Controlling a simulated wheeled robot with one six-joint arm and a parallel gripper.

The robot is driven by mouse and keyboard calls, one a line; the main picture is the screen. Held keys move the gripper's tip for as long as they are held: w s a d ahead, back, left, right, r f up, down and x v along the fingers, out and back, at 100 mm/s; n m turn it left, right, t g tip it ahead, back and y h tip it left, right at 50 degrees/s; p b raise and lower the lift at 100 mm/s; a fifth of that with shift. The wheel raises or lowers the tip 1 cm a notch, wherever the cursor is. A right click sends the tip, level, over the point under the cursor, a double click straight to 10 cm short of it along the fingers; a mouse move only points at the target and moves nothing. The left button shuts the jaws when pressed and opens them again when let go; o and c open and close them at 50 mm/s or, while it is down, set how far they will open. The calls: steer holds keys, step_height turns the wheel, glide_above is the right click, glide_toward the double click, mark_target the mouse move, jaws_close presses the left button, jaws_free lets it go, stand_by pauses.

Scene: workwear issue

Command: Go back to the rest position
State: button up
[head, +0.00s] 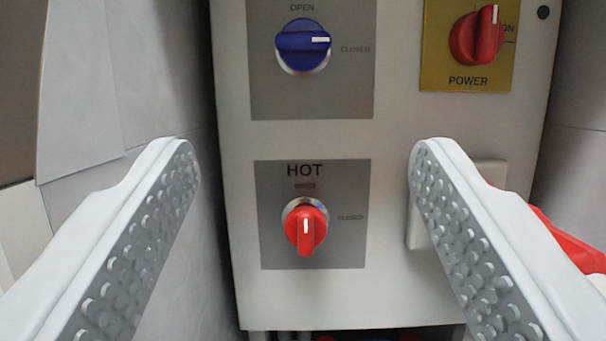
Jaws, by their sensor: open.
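My gripper (303,165) is open, with one pale, dimpled finger at each side of the picture. Nothing is between the fingers. Beyond them a white control panel (400,300) faces me. A red knob (305,228) on the grey plate marked HOT lies in view between the fingers, its white mark vertical. The gripper does not visibly touch the knob or the panel. The rest position itself is not marked in this view.
A blue knob (303,46) with a sideways white mark sits above on another grey plate. A red POWER knob (476,36) is on a yellow plate at upper right. A white block (418,230) is partly hidden behind the right finger. Red things (570,238) show at right.

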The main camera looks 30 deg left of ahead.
steer(key=d+r+m+h, duration=0.1)
steer(key=d+r, duration=0.6)
steer(key=r, duration=0.4)
steer(key=d+r+h, duration=0.2)
steer(key=d+r, duration=0.4)
steer(key=r, duration=0.5)
steer(key=s+d+r+m+h, duration=0.1)
steer(key=s+d+r, duration=0.4)
steer(key=d+r, duration=0.25)
steer(key=s+d+r+m+h, duration=0.1)
steer(key=s+d+r+h, duration=0.1)
steer(key=s+d+r, duration=0.35)
steer(key=s+d+r+m+h, duration=0.1)
steer(key=s+d+r, duration=0.5)
steer(key=s+d, duration=0.15)
steer(key=s+d+r+h, duration=0.2)
steer(key=s+d+r, duration=0.35)
steer(key=s, duration=0.25)
steer(key=s+d+m+g+h, duration=0.1)
steer(key=s+d, duration=0.2)
steer(key=s, duration=0.6)
steer(key=s+d+g+h, duration=0.1)
steer(key=s+d, duration=0.3)
steer(key=s, duration=0.6)
steer(key=shift+m, duration=0.4)
steer(key=shift+f, duration=0.1)
steer(key=shift+c, duration=0.3)
